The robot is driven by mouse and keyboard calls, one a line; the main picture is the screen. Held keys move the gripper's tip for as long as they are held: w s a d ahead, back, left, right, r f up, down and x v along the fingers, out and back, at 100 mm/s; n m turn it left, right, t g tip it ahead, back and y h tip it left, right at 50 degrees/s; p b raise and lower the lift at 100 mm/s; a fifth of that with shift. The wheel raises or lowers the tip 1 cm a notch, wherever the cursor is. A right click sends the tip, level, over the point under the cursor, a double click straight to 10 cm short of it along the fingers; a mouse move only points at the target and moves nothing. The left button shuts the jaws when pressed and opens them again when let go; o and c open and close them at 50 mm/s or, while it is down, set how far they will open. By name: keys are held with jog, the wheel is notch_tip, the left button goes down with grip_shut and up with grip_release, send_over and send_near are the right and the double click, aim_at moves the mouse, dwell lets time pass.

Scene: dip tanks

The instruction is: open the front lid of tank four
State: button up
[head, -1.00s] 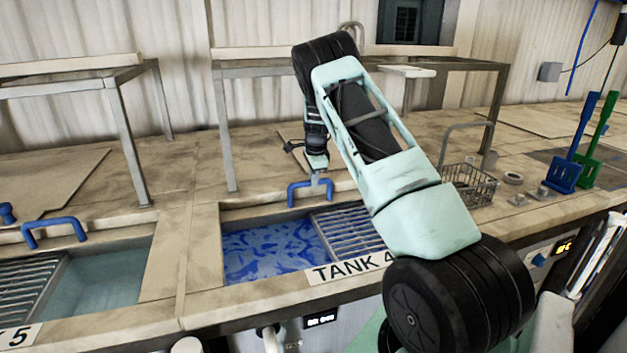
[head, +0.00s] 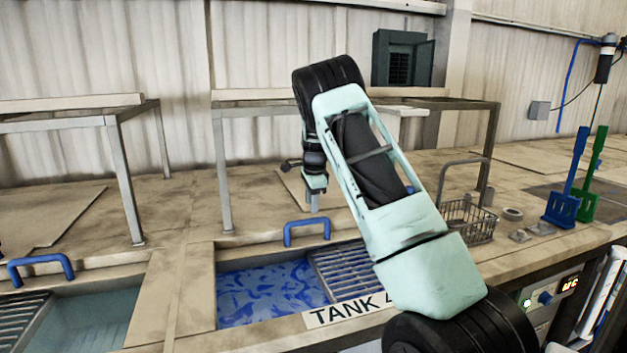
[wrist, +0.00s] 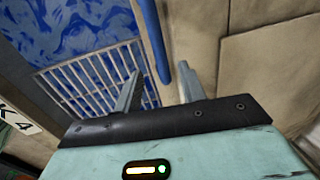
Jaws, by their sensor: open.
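Tank four's front opening (head: 268,291) is uncovered, with blue liquid and a slatted metal grating (head: 350,268) showing in it. Its label (head: 345,311) is on the front rim, partly behind my arm. A blue U-shaped handle (head: 307,224) stands at the opening's back edge. My gripper (head: 314,207) is open and empty, pointing down just above and behind that handle. In the wrist view, the blue handle (wrist: 153,40) runs between the two fingers (wrist: 162,70) in the picture. I cannot tell how far below them it is.
Tank five's opening (head: 95,312) and its blue handle (head: 40,266) are at the left. A metal rack frame (head: 225,170) stands behind tank four. A wire basket (head: 468,222) and blue and green paddles (head: 563,205) are at the right. A control panel (head: 548,298) is at the front right.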

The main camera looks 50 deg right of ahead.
notch_tip(320, 180, up, 11)
jog(key=s+a+b, duration=0.1)
jog(key=s+b, duration=0.1)
dwell(0.6)
jog(key=s+a+f+n+y+b, duration=0.2)
jog(key=a+n, duration=0.5)
jog(key=a, duration=1.2)
jog(key=s+a+f+n+y+b, duration=0.1)
jog(key=a+f+n, duration=0.45)
jog(key=a, duration=1.25)
jog(key=s+a+f+n+g+b, duration=0.1)
jog(key=s+a+f+n+g, duration=0.15)
jog(key=s+a+n, duration=1.05)
jog(key=s+a+f+n, duration=0.2)
jog(key=s+n, duration=0.1)
jog(key=s, duration=0.5)
jog(key=s+a+f+n+h+b, duration=0.1)
jog(key=s+a+f+n, duration=0.1)
jog(key=s, duration=0.7)
jog(key=shift+a+f+n+t, duration=0.35)
jog(key=shift+f+n, duration=0.05)
jog(key=shift+n, duration=0.45)
